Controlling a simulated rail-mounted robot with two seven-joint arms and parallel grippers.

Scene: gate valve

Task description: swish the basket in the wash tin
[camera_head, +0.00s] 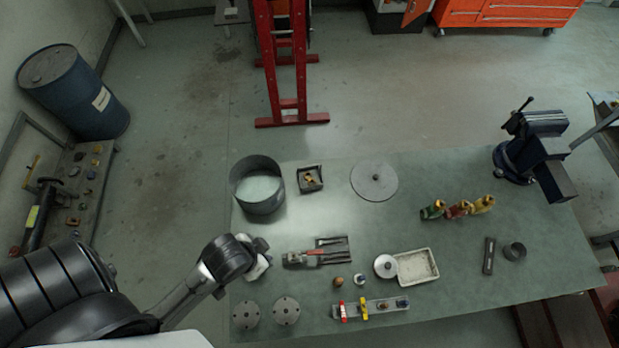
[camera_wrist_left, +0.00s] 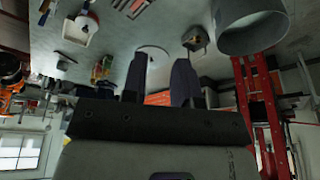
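The wash tin (camera_head: 248,207) is a dark, round, open-topped tin at the table's back left; its inside looks pale. It also shows at the top right of the wrist view (camera_wrist_left: 252,38). A small dark square basket (camera_head: 310,187) with brass-coloured pieces in it sits just right of the tin. It appears small in the wrist view (camera_wrist_left: 195,40), beyond the fingertips. My left gripper (camera_head: 262,257) is over the table's left edge, in front of the tin and apart from it and the basket. Its two fingers (camera_wrist_left: 161,62) stand apart with nothing held. My right gripper is not in view.
A flat round lid (camera_head: 374,189) lies right of the basket. A tray of tools (camera_head: 330,250) lies right of my gripper. Several valve-like pieces (camera_head: 458,209), a pale tray (camera_head: 417,266) and a vise (camera_head: 535,150) are further right. Two flanges (camera_head: 286,311) lie in front.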

